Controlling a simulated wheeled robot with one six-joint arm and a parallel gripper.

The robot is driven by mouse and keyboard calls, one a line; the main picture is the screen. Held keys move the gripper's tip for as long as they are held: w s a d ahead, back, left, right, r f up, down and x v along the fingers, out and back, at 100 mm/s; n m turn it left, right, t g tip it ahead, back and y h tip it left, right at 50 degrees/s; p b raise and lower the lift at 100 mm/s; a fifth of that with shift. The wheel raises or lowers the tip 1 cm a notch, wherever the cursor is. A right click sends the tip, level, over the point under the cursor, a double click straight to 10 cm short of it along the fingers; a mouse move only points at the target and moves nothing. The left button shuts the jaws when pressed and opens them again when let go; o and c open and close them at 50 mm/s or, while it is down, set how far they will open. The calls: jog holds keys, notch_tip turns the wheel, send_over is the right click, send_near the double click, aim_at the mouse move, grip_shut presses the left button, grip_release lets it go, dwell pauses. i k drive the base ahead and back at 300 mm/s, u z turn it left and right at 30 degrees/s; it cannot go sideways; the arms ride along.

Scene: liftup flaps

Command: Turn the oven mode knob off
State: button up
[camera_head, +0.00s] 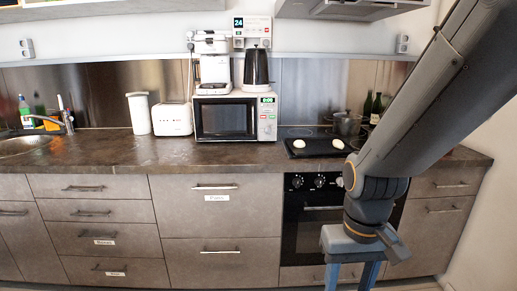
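The black oven (300,240) is built into the counter front at the right. Knobs show on its upper panel: a left knob (297,182), a middle knob (319,181) and part of a third knob (340,182) beside my arm. I cannot tell which is the mode knob, or how any is turned. My arm hides the right part of the panel. My gripper (351,281) hangs in front of the oven's lower part, below the knobs and pointing down. Its two blue fingers are apart, with nothing seen between them; the tips are near or past the bottom edge.
The oven handle (322,208) runs across the door under the knobs. A dark tray with white items (315,147) and a pot (346,123) are on the cooktop above. A microwave (225,119) stands left on the counter. Drawers (220,209) flank the oven; the space before them looks clear.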

aim_at(339, 181)
jog(key=z, duration=0.4)
jog(key=k, duration=1.3)
jog(key=u, duration=0.35)
jog(key=i, duration=1.7)
jog(key=z, duration=0.5)
